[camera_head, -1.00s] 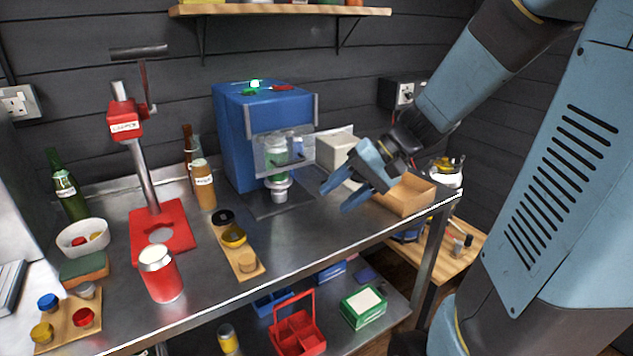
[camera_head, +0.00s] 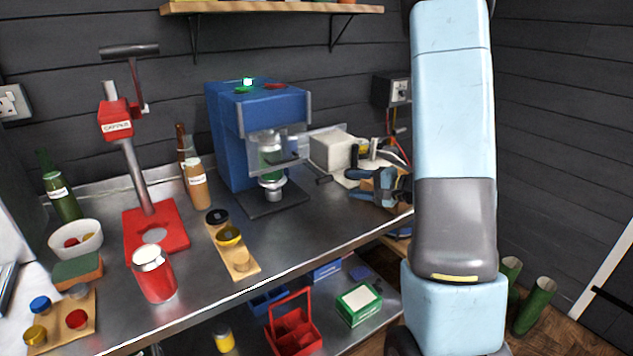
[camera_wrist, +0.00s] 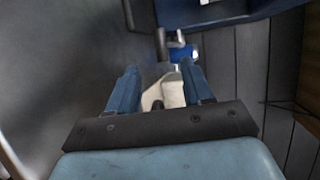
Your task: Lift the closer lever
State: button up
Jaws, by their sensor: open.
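A blue machine (camera_head: 222,135) with a clear guard stands at the back of the steel bench, and a green-and-silver can (camera_head: 270,160) sits in its front. I take it for the closer; it bears no readable name.
A white box (camera_head: 330,150) stands behind, between the machine and my gripper. A red stand labelled capper (camera_head: 117,115), bottles and a red can (camera_head: 153,275) are to the left. A wooden strip (camera_head: 240,262) with lids lies in front. Bare bench lies right of it.

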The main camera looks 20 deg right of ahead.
aim_at(326, 181)
jog(key=x, duration=1.3)
jog(key=shift+w+a, duration=0.15)
jog(key=shift+w, duration=0.15)
grip_shut()
